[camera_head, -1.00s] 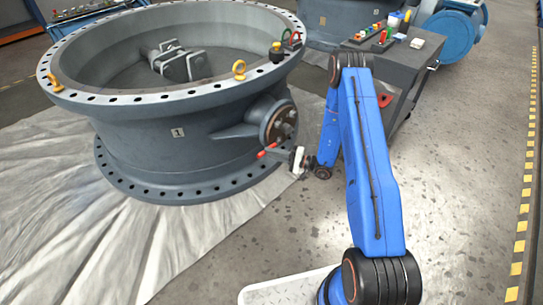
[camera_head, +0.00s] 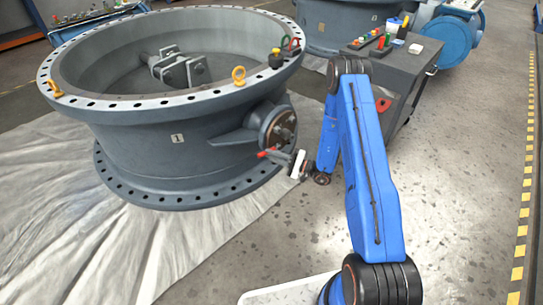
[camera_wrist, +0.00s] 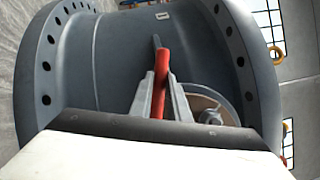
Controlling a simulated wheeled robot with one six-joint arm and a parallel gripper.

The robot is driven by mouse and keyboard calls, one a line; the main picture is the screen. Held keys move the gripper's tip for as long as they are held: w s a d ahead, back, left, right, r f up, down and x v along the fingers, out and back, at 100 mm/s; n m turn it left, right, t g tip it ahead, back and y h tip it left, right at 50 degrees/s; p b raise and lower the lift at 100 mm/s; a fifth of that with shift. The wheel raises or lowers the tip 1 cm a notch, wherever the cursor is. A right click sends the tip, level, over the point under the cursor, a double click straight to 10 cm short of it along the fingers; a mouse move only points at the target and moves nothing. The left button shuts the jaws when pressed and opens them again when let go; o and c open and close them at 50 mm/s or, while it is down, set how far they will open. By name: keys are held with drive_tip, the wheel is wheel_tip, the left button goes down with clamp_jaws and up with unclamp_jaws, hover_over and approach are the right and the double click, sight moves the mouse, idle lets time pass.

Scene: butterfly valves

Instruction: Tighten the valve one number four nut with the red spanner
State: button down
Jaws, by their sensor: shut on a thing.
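Valve one (camera_head: 177,138) is a big grey ring body with the number 1 on its side, on the left in the head view. Its round side flange (camera_head: 278,128) carries several nuts; one nut (camera_wrist: 210,116) shows in the wrist view. Which nut is number four, I cannot tell. The spanner's grey far end points at the valve body. It appears apart from the nuts, though contact is hard to judge.
A grey tool cart (camera_head: 408,75) with several coloured items stands behind my arm at the right. Another grey valve (camera_head: 335,20) and a blue round part (camera_head: 455,38) are farther back. Yellow lifting eyes (camera_head: 239,76) sit on the rim. The floor at right is clear.

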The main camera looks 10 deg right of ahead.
drive_tip(key=shift+s+d, duration=0.1)
drive_tip(key=shift+s, duration=0.05)
idle(0.3)
drive_tip(key=shift+s+d, duration=0.45)
drive_tip(key=shift+s, duration=0.2)
drive_tip(key=shift+s+d, duration=0.45)
drive_tip(key=shift+s, duration=0.2)
wheel_tip(320, 180, down, 6)
drive_tip(key=n+g+h, duration=0.1)
drive_tip(key=n+h, duration=0.1)
drive_tip(key=n, duration=0.5)
drive_tip(key=shift+d+n+h, duration=0.15)
drive_tip(key=shift+n+h, duration=0.15)
drive_tip(key=shift+s+d, duration=0.75)
drive_tip(key=shift+s, duration=0.25)
drive_tip(key=shift+s+d, duration=0.7)
drive_tip(key=shift+s, duration=0.25)
